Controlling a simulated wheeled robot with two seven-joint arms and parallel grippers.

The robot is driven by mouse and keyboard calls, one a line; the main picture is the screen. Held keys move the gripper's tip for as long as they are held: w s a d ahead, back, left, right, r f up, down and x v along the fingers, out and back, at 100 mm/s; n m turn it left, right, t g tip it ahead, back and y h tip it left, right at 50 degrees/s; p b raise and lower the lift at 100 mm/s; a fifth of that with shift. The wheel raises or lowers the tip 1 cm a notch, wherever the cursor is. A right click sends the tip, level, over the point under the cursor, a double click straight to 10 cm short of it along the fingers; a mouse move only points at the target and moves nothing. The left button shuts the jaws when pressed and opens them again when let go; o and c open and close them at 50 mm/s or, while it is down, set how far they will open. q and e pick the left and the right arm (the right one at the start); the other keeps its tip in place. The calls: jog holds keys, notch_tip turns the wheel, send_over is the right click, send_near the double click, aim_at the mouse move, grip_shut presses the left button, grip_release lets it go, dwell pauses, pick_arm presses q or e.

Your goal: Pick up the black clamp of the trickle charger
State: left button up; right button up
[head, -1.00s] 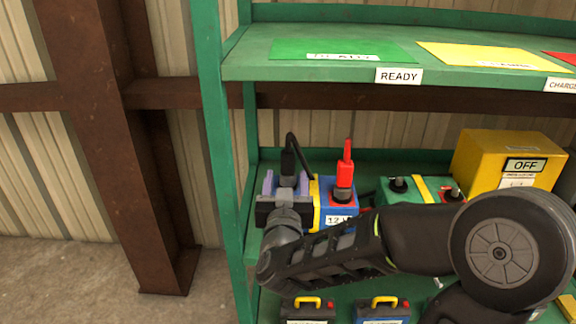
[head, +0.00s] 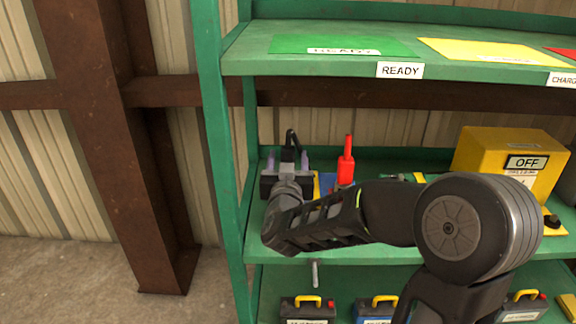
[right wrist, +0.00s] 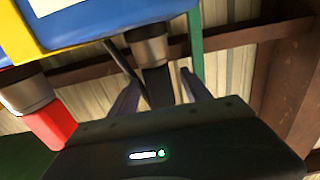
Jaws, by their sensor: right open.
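The black clamp (head: 290,142) stands upright on the blue-and-yellow battery (head: 327,181) on the middle shelf, its cable arching over at the top. In the right wrist view the black clamp (right wrist: 157,86) sits at a grey battery post (right wrist: 148,46), between my finger tips. My right gripper (head: 287,160) is open, its purple-grey fingers on either side of the clamp; I cannot tell whether they touch it. The red clamp (head: 346,162) stands on the same battery to the right. My arm hides much of the battery. My left gripper is not in view.
A yellow box (head: 500,158) marked OFF stands at the right of the middle shelf. The READY shelf (head: 300,65) runs above. The green rack post (head: 217,150) is close left of my gripper. Small cases (head: 307,307) stand on the shelf below.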

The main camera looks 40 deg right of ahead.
jog(key=shift+c, duration=0.6)
grip_shut()
dwell(0.4)
